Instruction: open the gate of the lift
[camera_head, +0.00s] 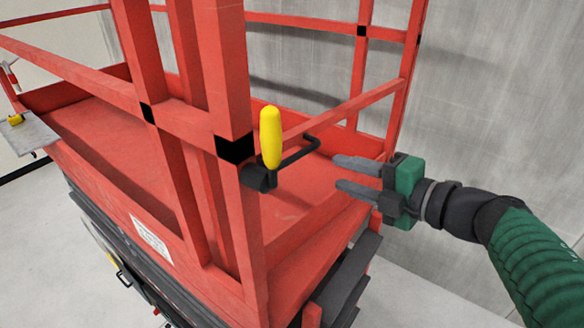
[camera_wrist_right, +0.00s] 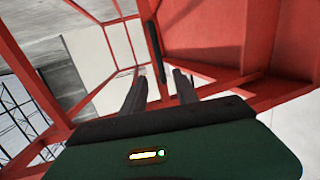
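The red lift (camera_head: 95,135) fills the left and middle of the head view, with its railing posts around a red platform. A yellow upright handle (camera_head: 270,137) with a black bent bar (camera_head: 300,153) is mounted on the near corner post. My right gripper (camera_head: 336,172) is to the right of the handle, apart from it, with its two grey fingers spread and nothing between them. In the right wrist view its fingers (camera_wrist_right: 158,80) point toward red rails and are also apart. The yellow handle is not clear in that view. My left gripper is not in view.
A grey concrete wall (camera_head: 480,90) stands behind the lift. A small grey plate with a yellow part (camera_head: 17,119) is at the far left. Dark steps (camera_head: 345,285) are below the platform's near end. Pale floor (camera_head: 420,285) is clear at the lower right.

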